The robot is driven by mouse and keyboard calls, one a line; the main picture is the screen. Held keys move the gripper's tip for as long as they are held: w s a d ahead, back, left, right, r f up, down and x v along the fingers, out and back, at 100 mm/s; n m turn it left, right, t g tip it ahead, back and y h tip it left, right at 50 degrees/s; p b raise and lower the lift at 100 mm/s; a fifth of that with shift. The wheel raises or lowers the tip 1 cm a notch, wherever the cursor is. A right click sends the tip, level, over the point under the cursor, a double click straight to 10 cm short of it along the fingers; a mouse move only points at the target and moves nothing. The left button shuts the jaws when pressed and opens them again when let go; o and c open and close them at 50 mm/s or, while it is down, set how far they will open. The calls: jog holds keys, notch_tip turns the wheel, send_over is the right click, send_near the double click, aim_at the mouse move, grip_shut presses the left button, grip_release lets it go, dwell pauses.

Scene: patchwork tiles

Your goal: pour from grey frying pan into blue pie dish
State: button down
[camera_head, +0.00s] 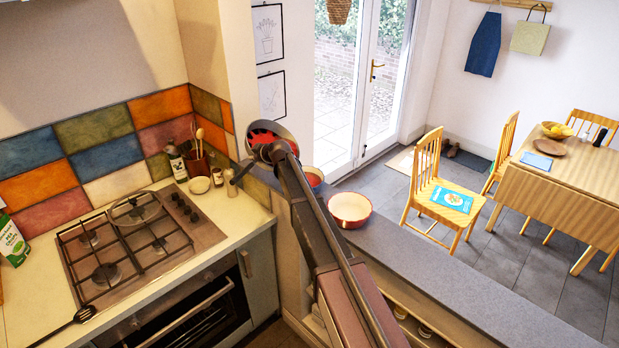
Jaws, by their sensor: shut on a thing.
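The grey frying pan (282,130) is held up at the far end of my arm, above the corner where the tiled wall meets the ledge. Its rim is grey, and red shows inside it. My gripper (262,154) is shut on the pan; the fingers are small and dark here, so the exact grip is unclear. I cannot make out a blue pie dish; my arm covers part of the ledge. A red dish with a pale inside (350,207) stands on the ledge right of my arm. Another red bowl (314,175) is partly hidden behind my arm.
The grey ledge (450,285) runs to the lower right, mostly clear. A gas hob (125,245) with a glass lid (135,208) is on the left counter. A utensil pot (196,168), bottles and a small bowl (199,185) stand near the tiled corner.

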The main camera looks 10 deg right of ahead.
jog(key=shift+s+d+t+y+b, duration=0.5)
jog(key=shift+d+b, duration=0.2)
jog(key=shift+b, duration=0.25)
dwell(0.3)
jog(key=shift+s+d+r+m+t+y+b, duration=0.2)
jog(key=shift+d+r+t+y+b, duration=0.1)
jog(key=shift+r, duration=0.15)
jog(key=shift+s+d+r+m+t+y+b, duration=0.1)
jog(key=shift+d+r+m+t+y+b, duration=0.1)
jog(key=shift+d+r+y, duration=0.15)
dwell(0.4)
jog(key=shift+s+d+f+t+y+b, duration=0.15)
jog(key=shift+s+d+t+y+b, duration=0.4)
jog(key=shift+b, duration=0.9)
jog(key=shift+s+d+r+m+t+b, duration=0.1)
jog(key=shift+d+r+m+t+b, duration=0.2)
jog(key=shift+d+m, duration=0.1)
